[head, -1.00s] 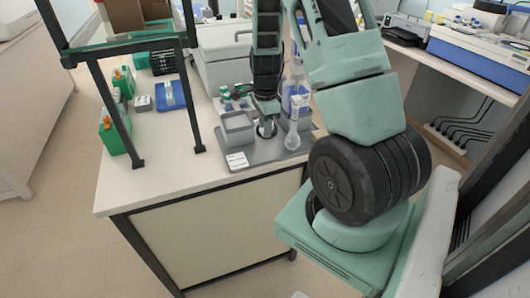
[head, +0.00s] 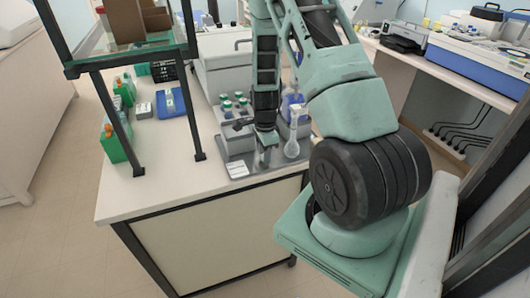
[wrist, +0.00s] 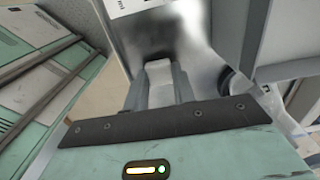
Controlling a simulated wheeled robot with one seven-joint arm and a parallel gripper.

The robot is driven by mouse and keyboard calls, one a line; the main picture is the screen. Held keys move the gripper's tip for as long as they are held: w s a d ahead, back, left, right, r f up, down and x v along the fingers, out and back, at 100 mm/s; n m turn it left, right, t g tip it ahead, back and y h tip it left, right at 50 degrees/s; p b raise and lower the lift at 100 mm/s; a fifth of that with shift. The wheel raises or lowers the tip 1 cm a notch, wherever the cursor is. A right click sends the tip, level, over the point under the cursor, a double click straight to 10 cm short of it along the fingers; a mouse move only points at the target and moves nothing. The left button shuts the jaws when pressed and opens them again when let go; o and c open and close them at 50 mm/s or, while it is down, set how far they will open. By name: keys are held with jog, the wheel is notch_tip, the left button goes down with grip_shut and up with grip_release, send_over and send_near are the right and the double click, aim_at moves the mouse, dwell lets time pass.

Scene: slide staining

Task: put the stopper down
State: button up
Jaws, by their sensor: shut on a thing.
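My gripper (head: 264,156) is low over the front part of the grey tray (head: 222,147) in the head view. In the wrist view my gripper (wrist: 160,88) is shut on a pale, whitish piece between its two grey fingers, which I take to be the stopper (wrist: 158,70). A shiny grey surface lies just beyond the fingertips. I cannot tell whether the stopper touches it. In the head view the stopper is too small or hidden to make out.
A clear flask (head: 292,148) stands close to the right of my gripper. A grey holder (head: 236,142) and bottles with green caps (head: 233,102) are to the left and behind. A white card (head: 237,170) lies at the tray's front left. The bench's left front is clear.

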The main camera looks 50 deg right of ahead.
jog(key=o, duration=0.9)
jog(key=shift+o, duration=0.2)
jog(key=shift+r, duration=0.1)
notch_tip(320, 180, up, 12)
jog(key=b, duration=0.2)
jog(key=a+r+n+y, duration=0.1)
jog(key=a+r+n, duration=0.2)
jog(key=a+n, duration=0.8)
jog(key=a+r+n, duration=0.4)
jog(key=a+n, duration=0.1)
jog(key=a, duration=1.1)
jog(key=s+a+r+n, duration=0.2)
jog(key=s+a+n, duration=1.1)
jog(key=s+n, duration=0.3)
jog(key=shift+s+a+r, duration=0.3)
jog(key=shift+s+a, duration=0.05)
jog(key=shift+s, duration=0.2)
